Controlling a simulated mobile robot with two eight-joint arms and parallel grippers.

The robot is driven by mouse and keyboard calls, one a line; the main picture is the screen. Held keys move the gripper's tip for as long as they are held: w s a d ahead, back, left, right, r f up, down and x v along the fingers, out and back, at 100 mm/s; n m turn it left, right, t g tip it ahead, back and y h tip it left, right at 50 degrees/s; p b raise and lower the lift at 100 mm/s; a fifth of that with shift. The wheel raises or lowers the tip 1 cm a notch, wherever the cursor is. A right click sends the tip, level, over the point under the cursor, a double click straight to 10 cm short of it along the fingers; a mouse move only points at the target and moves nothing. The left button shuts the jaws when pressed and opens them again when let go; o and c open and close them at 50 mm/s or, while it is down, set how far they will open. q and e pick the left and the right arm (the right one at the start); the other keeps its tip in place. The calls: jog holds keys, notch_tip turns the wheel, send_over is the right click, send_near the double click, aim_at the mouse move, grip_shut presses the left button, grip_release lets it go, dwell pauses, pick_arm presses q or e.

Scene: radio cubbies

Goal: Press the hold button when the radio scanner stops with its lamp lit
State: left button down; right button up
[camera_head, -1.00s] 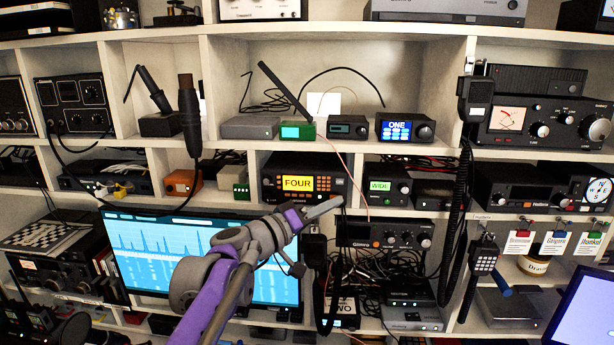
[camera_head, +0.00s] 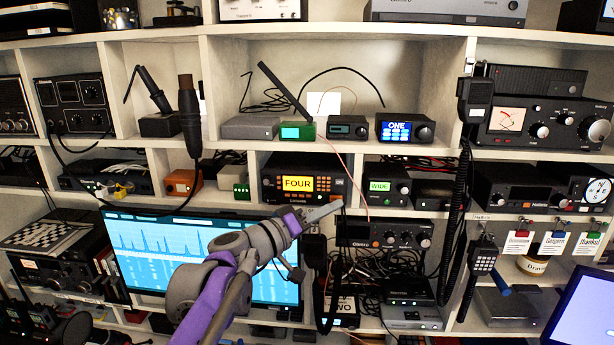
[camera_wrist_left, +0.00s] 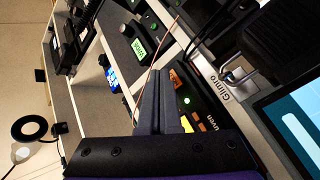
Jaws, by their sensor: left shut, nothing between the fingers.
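My left gripper (camera_head: 324,211) is in front of the cubbies, its tip just below and right of the black radio with a yellow FOUR display (camera_head: 298,184). Its fingers are shut and empty; they also show in the left wrist view (camera_wrist_left: 155,92). No contact with a button can be made out. Other lit displays are a blue ONE (camera_head: 397,130) and a green WIDE (camera_head: 380,186). The wrist view shows a small green lamp (camera_wrist_left: 187,100) glowing on a black unit beyond the fingers. I cannot tell which button is hold. My right gripper is not in view.
A wide blue screen (camera_head: 140,250) stands behind my arm. Hanging handsets and coiled cords (camera_head: 455,220) are right of the gripper, with a black knobbed radio (camera_head: 385,236) nearby. Shelf edges and dividers surround the tip.

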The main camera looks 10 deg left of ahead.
pick_arm(q)
jog(key=s+p, duration=0.1)
jog(key=s, duration=0.4)
jog(key=shift+s, duration=0.3)
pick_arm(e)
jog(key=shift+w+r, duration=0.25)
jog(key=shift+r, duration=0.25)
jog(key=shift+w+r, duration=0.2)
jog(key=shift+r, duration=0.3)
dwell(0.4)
